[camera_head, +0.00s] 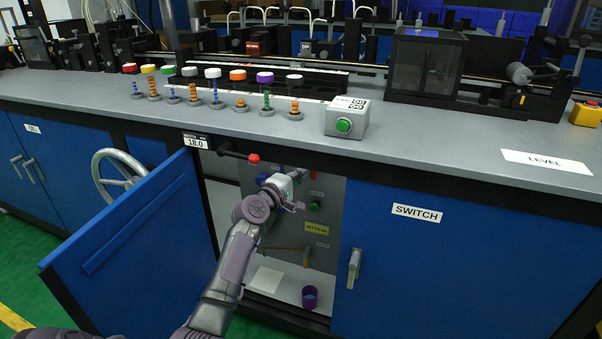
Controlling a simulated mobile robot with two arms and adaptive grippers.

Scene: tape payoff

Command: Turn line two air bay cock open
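The open bay under the bench shows a grey panel (335,232) with several fittings. A blue fitting (262,178) is at its upper left, partly behind my gripper. A small red part (312,174) is at the upper right, with a green round knob (314,207) below it. A yellow bar-like handle (285,249) sits low on the panel. I cannot tell which of these is the line two cock; the labels are too small. My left gripper (292,187) is in front of the upper panel; its fingers are too small to read. My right gripper is not in view.
The blue door (140,240) stands open at the left of the bay, with a handwheel (118,175) behind it. A red-tipped lever (253,158) sticks out under the bench edge. A purple cup (309,297) stands on the bay floor. The SWITCH door (450,260) is closed.

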